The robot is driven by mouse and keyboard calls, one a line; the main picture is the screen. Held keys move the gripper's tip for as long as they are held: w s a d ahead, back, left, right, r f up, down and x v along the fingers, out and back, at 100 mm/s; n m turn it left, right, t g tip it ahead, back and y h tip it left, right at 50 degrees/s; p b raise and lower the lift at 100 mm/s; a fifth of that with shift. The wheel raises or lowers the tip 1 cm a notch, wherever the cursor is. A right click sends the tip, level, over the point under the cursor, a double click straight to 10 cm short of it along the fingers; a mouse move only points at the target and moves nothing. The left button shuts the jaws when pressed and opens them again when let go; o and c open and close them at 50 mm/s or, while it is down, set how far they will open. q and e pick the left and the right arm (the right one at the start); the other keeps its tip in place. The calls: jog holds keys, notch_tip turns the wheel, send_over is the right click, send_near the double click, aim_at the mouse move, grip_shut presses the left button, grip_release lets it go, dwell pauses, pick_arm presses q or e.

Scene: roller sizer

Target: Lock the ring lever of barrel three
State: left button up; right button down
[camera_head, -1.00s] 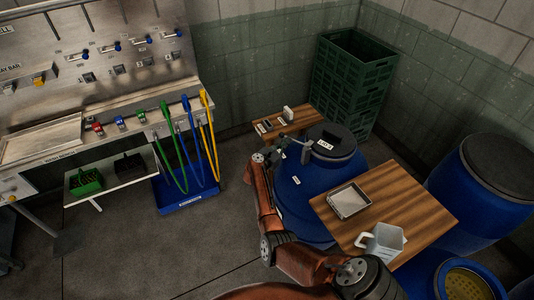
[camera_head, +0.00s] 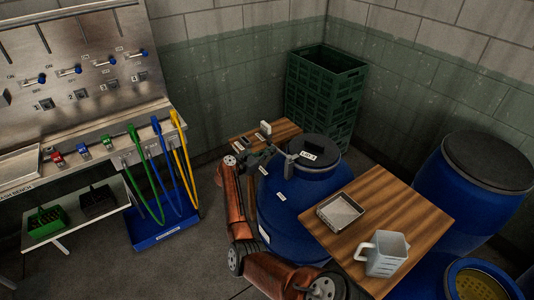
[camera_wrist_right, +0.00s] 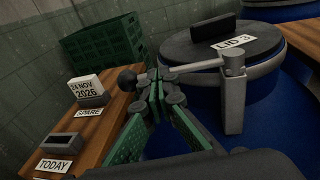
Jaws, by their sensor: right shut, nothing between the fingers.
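Barrel three (camera_head: 290,200) is blue and stands right of the bench, with a dark lid (camera_head: 320,146). In the right wrist view its lid (camera_wrist_right: 215,38) bears the label "LID 3", and a grey ring runs around the rim. The ring lever (camera_wrist_right: 200,67) is a grey bar that sticks out leftward from an upright bracket on the ring. A dark round knob (camera_wrist_right: 128,78) shows beyond the fingers, seemingly at its end. My right gripper (camera_head: 266,158), with green finger pads (camera_wrist_right: 155,90), is shut and empty at the lever's outer part; contact cannot be told. My left gripper is out of view.
A small wooden table (camera_wrist_right: 95,120) with date blocks stands left of the gripper. Green crates (camera_head: 325,90) are stacked behind. A wooden table (camera_head: 400,205) with a metal tray (camera_head: 341,213) and a jug (camera_head: 383,252) is close on the right. Another blue barrel (camera_head: 470,190) stands farther right.

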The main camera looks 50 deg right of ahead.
dwell(0.3)
jog(key=w+a+r, duration=0.1)
jog(key=w+a, duration=0.1)
jog(key=a, duration=0.7)
jog(key=shift+w+a, duration=0.15)
jog(key=shift+a, duration=0.2)
